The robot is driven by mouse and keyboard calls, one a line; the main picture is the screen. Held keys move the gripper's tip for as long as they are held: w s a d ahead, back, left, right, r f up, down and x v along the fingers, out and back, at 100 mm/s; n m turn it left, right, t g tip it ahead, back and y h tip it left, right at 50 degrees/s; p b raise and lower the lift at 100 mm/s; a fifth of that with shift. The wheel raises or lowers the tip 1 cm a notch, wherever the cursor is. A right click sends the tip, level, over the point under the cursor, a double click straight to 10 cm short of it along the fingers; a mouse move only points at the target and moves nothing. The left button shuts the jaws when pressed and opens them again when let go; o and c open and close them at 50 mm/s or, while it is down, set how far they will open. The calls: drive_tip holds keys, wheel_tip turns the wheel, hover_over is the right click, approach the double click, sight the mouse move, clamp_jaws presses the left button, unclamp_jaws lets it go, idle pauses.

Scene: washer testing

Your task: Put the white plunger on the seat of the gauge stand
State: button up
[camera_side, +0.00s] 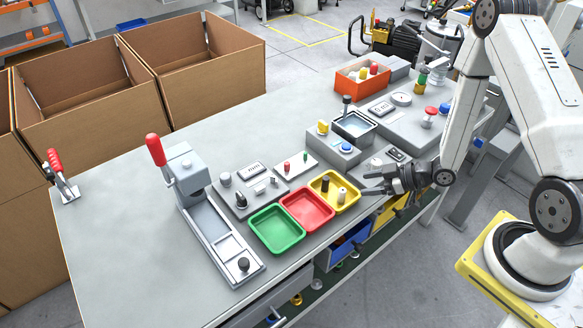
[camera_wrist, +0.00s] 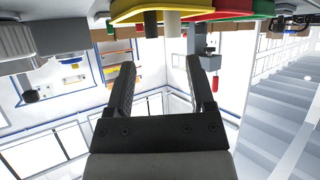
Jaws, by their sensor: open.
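A short white cylinder, which looks like the white plunger (camera_side: 342,194), stands in the yellow tray (camera_side: 352,184) beside a dark one (camera_side: 325,184). The wrist view, which is upside down, shows the pale cylinder (camera_wrist: 173,22) and the dark one (camera_wrist: 150,22) at the yellow tray (camera_wrist: 128,12). My gripper (camera_side: 367,183) is open and empty, just right of the yellow tray; its spread fingers (camera_wrist: 160,75) show in the wrist view. A grey unit with a small display (camera_side: 253,169) and upright posts may be the gauge stand; I cannot tell for certain, and its seat is unclear.
A red tray (camera_side: 307,209) and a green tray (camera_side: 277,230) adjoin the yellow one. A lever press (camera_side: 192,180) stands left. Behind my gripper are a block with yellow and blue buttons (camera_side: 335,145) and an orange bin (camera_side: 350,80). The left bench top is mostly clear.

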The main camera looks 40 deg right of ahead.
sight(344, 190)
drive_tip(key=shift+s+a+f+t+y, duration=0.2)
drive_tip(key=shift+s+a+t+y, duration=0.2)
drive_tip(key=shift+s+y, duration=0.3)
drive_tip(key=shift+w, duration=0.15)
drive_tip(key=shift+x, duration=1.25)
drive_tip(key=shift+x, duration=2.6)
clamp_jaws()
